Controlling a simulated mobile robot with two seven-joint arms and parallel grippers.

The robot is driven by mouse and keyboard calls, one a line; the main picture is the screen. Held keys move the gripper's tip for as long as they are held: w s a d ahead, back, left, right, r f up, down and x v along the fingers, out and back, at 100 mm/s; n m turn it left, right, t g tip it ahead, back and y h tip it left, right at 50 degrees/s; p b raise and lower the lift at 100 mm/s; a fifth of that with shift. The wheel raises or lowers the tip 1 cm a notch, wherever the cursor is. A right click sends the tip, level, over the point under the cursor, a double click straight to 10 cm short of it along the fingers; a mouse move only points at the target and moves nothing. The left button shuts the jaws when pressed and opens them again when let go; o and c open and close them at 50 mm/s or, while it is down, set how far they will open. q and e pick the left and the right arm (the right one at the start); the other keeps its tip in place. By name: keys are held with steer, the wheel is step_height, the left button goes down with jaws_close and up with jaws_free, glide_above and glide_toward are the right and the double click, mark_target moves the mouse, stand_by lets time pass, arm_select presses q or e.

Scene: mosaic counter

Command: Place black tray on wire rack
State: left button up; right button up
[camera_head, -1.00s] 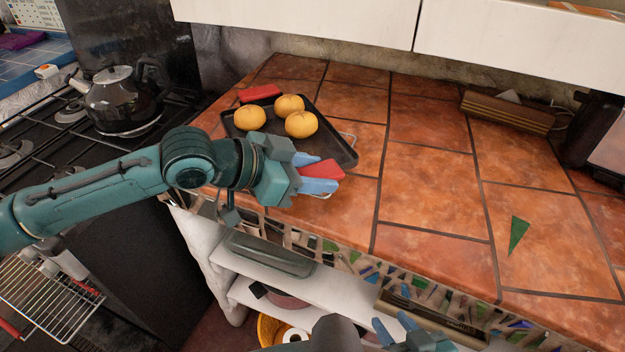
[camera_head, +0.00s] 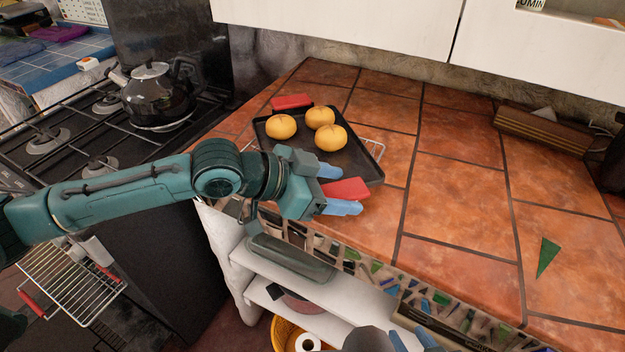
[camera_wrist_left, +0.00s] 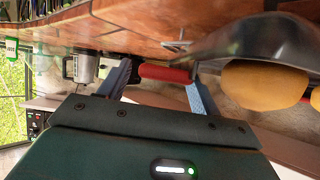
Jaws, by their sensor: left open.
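The black tray (camera_head: 355,165) holds three round yellow-orange buns (camera_head: 320,117) and has a red handle at each end. It lies over a wire rack (camera_head: 373,148) on the tiled counter; only bits of the rack's wire show past the tray's edges. My left gripper (camera_head: 338,190) is open, its blue fingers on either side of the near red handle (camera_head: 347,189). In the left wrist view the handle (camera_wrist_left: 165,73) shows between the fingers, beside the dark tray (camera_wrist_left: 255,38). My right gripper (camera_head: 415,342) is cut off at the bottom edge, its jaw state unclear.
A black kettle (camera_head: 158,95) stands on the stove at left. An oven rack (camera_head: 70,277) with red handles sticks out at lower left. A wooden slatted box (camera_head: 543,128) and a green triangle tile (camera_head: 547,257) are at right. The counter's middle is clear.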

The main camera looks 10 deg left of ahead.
arm_select(q)
steer(key=v, duration=1.1)
